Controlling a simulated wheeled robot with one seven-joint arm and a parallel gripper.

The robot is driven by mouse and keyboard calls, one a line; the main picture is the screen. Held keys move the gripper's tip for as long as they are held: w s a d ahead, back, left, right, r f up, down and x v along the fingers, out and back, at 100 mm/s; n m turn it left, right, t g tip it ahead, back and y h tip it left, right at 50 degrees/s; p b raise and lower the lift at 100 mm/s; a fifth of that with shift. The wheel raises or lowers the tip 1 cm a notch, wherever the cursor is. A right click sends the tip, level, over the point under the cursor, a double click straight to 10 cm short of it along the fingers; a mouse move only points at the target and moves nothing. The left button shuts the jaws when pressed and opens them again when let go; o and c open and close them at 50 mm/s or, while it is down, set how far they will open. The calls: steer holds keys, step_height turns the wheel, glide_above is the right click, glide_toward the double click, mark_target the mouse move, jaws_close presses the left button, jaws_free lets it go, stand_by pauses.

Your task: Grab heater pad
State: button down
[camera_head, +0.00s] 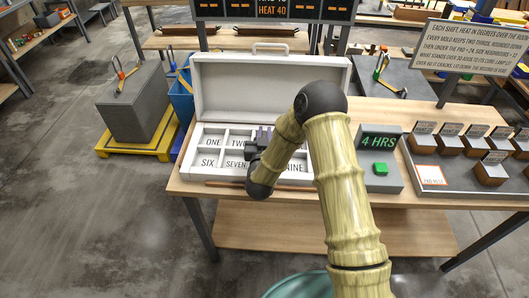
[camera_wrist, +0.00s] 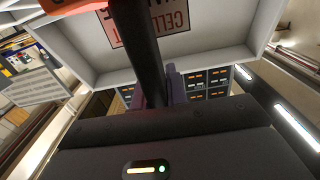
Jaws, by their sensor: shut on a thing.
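My gripper (camera_head: 263,133) is over the compartments of an open white case (camera_head: 270,88) on the workbench. In the wrist view my gripper (camera_wrist: 162,88) is shut on a dark bar (camera_wrist: 138,40) between its purplish fingers. An orange-red piece (camera_wrist: 68,4) shows at the top left corner of that view, mostly cut off. I cannot tell whether the bar and this piece are a heater pad. Compartments marked ONE, TWO, SIX and SEVEN show in the head view; my arm hides others. The case's raised lid bears a label (camera_wrist: 150,22) with upside-down letters.
A grey unit (camera_head: 370,178) with a green button and "4 HRS" display stands right of the case. Further right, several brown blocks with cards sit on a grey tray (camera_head: 462,192). A thin brown rod (camera_head: 222,184) lies at the case's front. A sign (camera_head: 470,48) stands behind.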

steer(key=shift+a, duration=0.15)
steer(key=shift+d, duration=0.25)
steer(key=shift+a+r, duration=0.15)
steer(key=shift+r, duration=0.05)
stand_by(0.6)
steer(key=shift+r, duration=0.25)
step_height(320, 180, up, 9)
steer(key=shift+r+b, duration=0.15)
steer(key=shift+b, duration=0.55)
